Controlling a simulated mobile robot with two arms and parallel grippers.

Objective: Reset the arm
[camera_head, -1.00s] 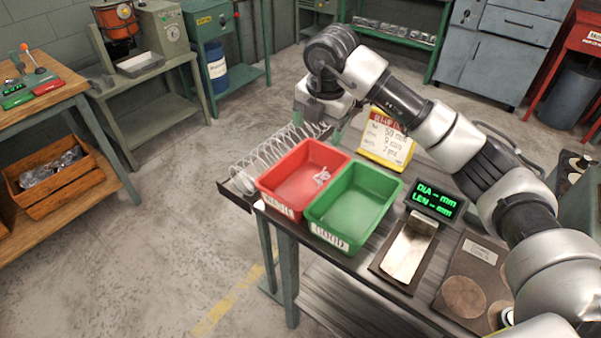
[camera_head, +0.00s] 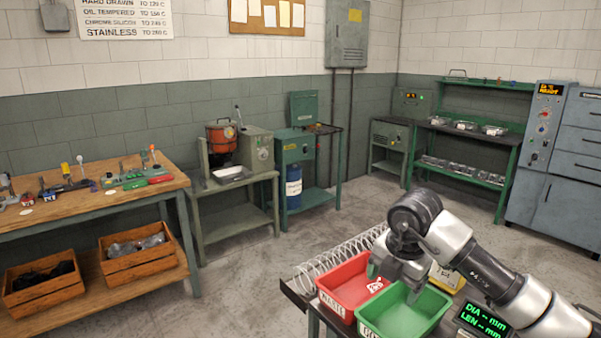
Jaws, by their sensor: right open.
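My right arm comes in from the lower right. Its gripper (camera_head: 395,284) points down over the red and green bins on the table, with its fingers apart and nothing visible between them. The red bin (camera_head: 338,293), labelled as waste, holds a small pale piece. The green bin (camera_head: 425,318) stands to its right and looks empty in the part I see. The gripper hides part of both bins. A wire coil rack (camera_head: 335,258) lies behind the red bin. My left gripper is not in view.
A green-lit display (camera_head: 484,320) stands right of the green bin. A wooden workbench (camera_head: 90,215) with tools is at the left, with two crates below. A machine stand (camera_head: 235,185) and green shelves (camera_head: 465,170) stand along the back. The grey floor between is open.

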